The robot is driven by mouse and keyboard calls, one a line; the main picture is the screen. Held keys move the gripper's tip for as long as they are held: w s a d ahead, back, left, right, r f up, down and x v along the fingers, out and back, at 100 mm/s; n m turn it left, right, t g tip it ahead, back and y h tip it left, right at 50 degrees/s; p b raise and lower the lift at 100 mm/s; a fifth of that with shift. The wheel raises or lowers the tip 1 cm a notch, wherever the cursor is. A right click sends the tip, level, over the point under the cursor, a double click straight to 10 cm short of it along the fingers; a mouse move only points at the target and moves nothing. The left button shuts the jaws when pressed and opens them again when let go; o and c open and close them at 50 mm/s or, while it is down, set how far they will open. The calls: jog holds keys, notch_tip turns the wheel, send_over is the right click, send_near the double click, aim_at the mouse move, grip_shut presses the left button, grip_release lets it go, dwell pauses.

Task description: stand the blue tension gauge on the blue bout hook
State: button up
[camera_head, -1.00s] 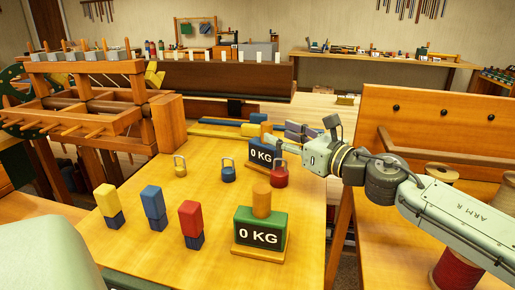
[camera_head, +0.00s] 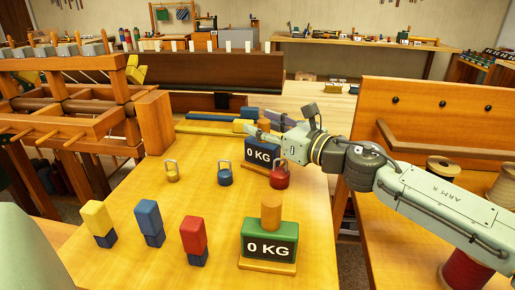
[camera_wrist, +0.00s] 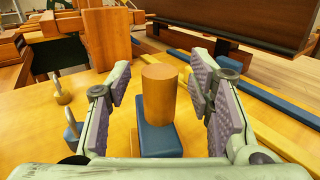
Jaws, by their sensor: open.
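The blue tension gauge (camera_head: 262,153), a blue box with a "0 KG" face and an orange cylinder on top, stands on the table's far right part. My gripper (camera_head: 266,124) is open at its top. In the wrist view the orange cylinder (camera_wrist: 160,98) rises between the spread fingers of my gripper (camera_wrist: 160,85), with a gap on both sides. The gauge's blue body (camera_wrist: 158,140) shows below it. The blue bout hook seems to be the small blue body with a metal loop (camera_head: 225,177), left of the gauge; it is partly hidden in the wrist view.
Similar yellow (camera_head: 172,177) and red (camera_head: 280,180) looped pieces stand either side of the blue one. A green "0 KG" gauge (camera_head: 268,240) is nearer. Yellow (camera_head: 96,217), blue (camera_head: 148,217) and red (camera_head: 193,235) blocks stand front left. A wooden loom frame (camera_head: 75,110) is at left.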

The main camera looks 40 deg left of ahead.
jog(key=shift+d, duration=0.1)
jog(key=shift+c, duration=0.6)
grip_shut()
dwell(0.3)
